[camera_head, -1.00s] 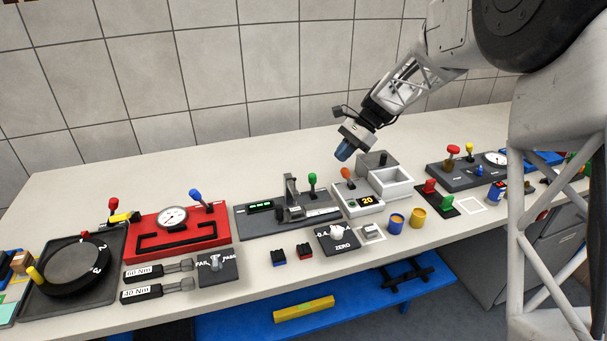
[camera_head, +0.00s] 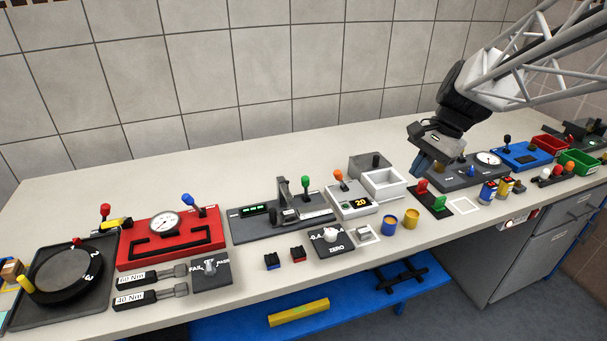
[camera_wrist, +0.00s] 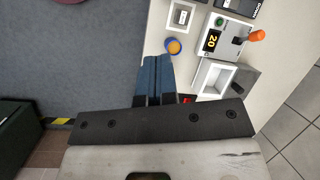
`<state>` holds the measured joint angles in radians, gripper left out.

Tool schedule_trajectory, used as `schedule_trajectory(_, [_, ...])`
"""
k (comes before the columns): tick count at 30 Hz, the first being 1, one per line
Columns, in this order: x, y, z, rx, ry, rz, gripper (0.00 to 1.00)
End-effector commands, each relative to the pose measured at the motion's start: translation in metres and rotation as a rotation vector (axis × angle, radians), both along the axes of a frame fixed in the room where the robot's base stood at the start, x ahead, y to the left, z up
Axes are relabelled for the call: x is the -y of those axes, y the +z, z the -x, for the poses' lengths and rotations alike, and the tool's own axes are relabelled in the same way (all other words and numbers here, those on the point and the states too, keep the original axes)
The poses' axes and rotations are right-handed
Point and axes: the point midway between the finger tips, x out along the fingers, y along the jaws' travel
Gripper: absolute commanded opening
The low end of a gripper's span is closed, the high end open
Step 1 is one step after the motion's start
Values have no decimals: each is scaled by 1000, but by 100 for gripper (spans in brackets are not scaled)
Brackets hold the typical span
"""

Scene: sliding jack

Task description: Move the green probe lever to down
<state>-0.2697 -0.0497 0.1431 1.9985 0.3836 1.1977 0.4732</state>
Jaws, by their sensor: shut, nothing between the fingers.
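The green probe lever (camera_head: 306,182) stands upright with a green knob on a dark measuring fixture (camera_head: 250,229) that carries a small green-lit display (camera_head: 258,209). My gripper (camera_head: 428,172) is well to the right of the lever, above the bench near a red block and a green block. Its blue fingers are shut together and empty. They also show in the wrist view (camera_wrist: 153,75). The green lever cannot be made out in the wrist view.
An orange-knobbed lever (camera_head: 339,175) stands on a grey box just right of the green one. A white tray (camera_head: 402,190) lies between there and my gripper. A red gauge panel (camera_head: 135,256) is to the left.

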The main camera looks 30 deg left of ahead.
Motion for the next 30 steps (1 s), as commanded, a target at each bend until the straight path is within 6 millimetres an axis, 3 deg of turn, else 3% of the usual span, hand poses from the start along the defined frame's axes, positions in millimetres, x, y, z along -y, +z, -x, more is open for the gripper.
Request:
schedule_trajectory(3, [25,7,21,48,18,15,0])
schedule_trajectory(18, [114,16,109,232,118,108,0])
schedule_trajectory(24, [142,14,143,298,168,158,0])
schedule_trajectory(30, [159,9,164,340,207,201,0])
